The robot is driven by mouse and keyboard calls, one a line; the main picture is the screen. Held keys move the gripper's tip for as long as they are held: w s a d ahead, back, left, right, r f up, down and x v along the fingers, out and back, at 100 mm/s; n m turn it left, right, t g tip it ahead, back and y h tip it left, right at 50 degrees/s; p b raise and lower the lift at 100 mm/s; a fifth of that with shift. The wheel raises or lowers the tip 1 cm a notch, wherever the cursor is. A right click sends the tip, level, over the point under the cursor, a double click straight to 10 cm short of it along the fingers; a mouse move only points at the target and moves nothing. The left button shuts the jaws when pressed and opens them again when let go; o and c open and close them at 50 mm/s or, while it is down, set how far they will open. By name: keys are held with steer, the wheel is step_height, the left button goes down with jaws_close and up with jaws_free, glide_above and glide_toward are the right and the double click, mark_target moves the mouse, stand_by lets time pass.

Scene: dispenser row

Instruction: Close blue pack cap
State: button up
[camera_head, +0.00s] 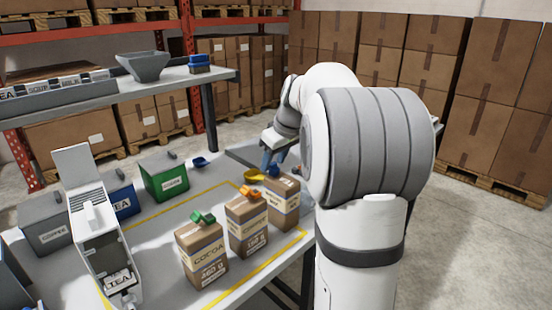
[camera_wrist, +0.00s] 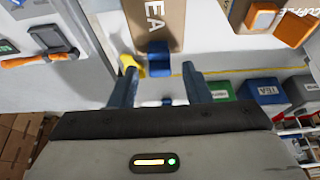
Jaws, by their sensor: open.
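The tan pack lettered "EA" (camera_wrist: 160,18) shows at the top of the wrist view, with a blue cap (camera_wrist: 158,60) at its near end. In the head view this pack (camera_head: 281,208) is the rightmost of three, partly behind my arm. My gripper (camera_wrist: 160,92) is open, its two blue fingers on either side of the blue cap's line and apart from it. In the head view my gripper (camera_head: 270,158) is just above and behind the pack's top. The cap is not clear there, and I cannot tell how far it is folded.
A coffee pack with an orange cap (camera_head: 248,193) and a cocoa pack with a green cap (camera_head: 202,217) stand close on the left. A yellow scoop (camera_head: 253,176) is beside my gripper. Behind are green (camera_head: 165,178) and blue (camera_head: 124,202) bins. A white tea dispenser (camera_head: 97,235) stands left.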

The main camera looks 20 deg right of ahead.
steer(key=v, duration=0.7)
steer(key=shift+r, duration=0.35)
steer(key=shift+s, duration=0.15)
